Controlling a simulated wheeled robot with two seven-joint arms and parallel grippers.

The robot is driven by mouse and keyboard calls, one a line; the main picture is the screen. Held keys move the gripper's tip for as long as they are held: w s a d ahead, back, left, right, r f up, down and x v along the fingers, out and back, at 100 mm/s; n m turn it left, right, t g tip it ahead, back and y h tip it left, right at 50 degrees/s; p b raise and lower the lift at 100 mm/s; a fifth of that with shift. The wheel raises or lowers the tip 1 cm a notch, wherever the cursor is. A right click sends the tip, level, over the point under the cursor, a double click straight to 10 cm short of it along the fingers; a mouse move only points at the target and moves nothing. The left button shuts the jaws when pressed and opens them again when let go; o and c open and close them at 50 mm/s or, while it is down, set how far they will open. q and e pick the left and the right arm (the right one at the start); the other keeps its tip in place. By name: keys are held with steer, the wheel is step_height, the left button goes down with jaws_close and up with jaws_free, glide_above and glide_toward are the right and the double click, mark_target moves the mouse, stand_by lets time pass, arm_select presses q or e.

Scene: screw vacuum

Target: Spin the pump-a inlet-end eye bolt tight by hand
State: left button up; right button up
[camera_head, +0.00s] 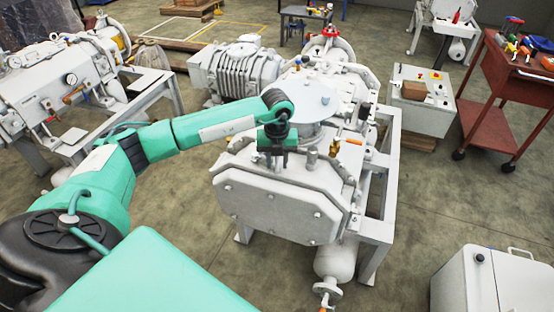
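The white pump (275,205) stands on a white frame in the middle, its flat bolted end cover facing me. My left gripper (277,164) points down over the top of this near end, in front of the round lid (312,100). I cannot make out an eye bolt; the spot under the fingers is hidden. My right gripper is not in view.
A ribbed motor (238,70) sits behind the pump. Another pump (60,75) stands at the left. A control box (420,100), a red tool cart (500,95) and a white cabinet (495,285) are at the right. Floor (430,195) between them is clear.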

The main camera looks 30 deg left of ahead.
arm_select(q)
steer(key=shift+f, duration=0.2)
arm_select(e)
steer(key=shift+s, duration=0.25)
arm_select(q)
jaws_close()
steer(key=shift+f+b, duration=0.1)
steer(key=shift+b, duration=0.2)
steer(key=m+b, duration=0.2)
steer(key=shift+m, duration=1.1)
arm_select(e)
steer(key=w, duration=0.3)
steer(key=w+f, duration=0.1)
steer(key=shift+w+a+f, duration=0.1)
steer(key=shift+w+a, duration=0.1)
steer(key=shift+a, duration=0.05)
arm_select(q)
jaws_free()
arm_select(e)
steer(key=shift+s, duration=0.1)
